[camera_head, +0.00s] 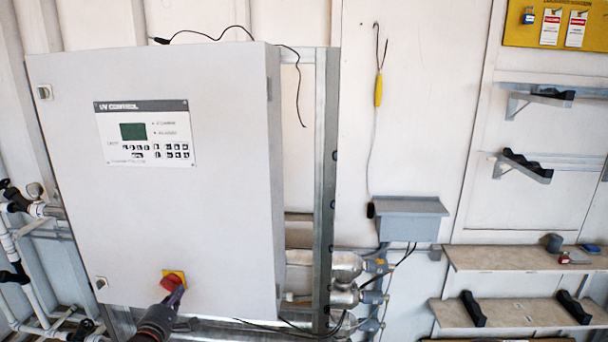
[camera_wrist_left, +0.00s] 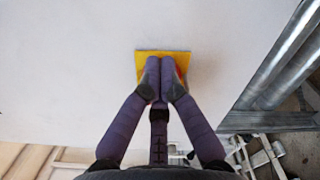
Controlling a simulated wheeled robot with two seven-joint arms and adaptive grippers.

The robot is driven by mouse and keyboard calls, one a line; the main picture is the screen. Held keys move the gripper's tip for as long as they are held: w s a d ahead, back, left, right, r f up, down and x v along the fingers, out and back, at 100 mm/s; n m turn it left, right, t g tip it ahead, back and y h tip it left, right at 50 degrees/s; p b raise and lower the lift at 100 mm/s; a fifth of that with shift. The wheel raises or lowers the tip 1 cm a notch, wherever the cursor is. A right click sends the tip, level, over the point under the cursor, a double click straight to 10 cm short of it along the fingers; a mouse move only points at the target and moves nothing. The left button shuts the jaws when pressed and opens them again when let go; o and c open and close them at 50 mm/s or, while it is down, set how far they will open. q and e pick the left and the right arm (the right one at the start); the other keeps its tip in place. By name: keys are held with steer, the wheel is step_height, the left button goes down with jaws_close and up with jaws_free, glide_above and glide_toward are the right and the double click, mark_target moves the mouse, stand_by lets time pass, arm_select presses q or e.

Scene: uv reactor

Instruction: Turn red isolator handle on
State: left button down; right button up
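The red isolator handle (camera_head: 171,282) sits on a yellow square plate (camera_head: 181,273) low on the front of the grey UV control cabinet (camera_head: 200,230). My left gripper (camera_head: 178,294) reaches up from below to the handle's lower right side. In the left wrist view, its dark purple fingers (camera_wrist_left: 160,76) are drawn together in front of the yellow plate (camera_wrist_left: 150,54). They hide most of the handle; only a little red shows beside the tips. I cannot tell whether the handle is gripped between them. My right gripper is not in view.
The cabinet has a display panel (camera_head: 147,133) above the handle. A metal upright (camera_head: 325,190) and silver pipes (camera_head: 345,266) stand to its right. White pipes (camera_head: 28,270) run at the left. Wooden shelves (camera_head: 520,257) are at the far right.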

arm_select(q)
steer(key=shift+s+d, duration=0.1)
steer(key=shift+d, duration=0.1)
steer(key=s, duration=0.6)
steer(key=shift+a+p, duration=0.25)
steer(key=shift+p, duration=0.1)
steer(key=shift+w+d+r, duration=0.1)
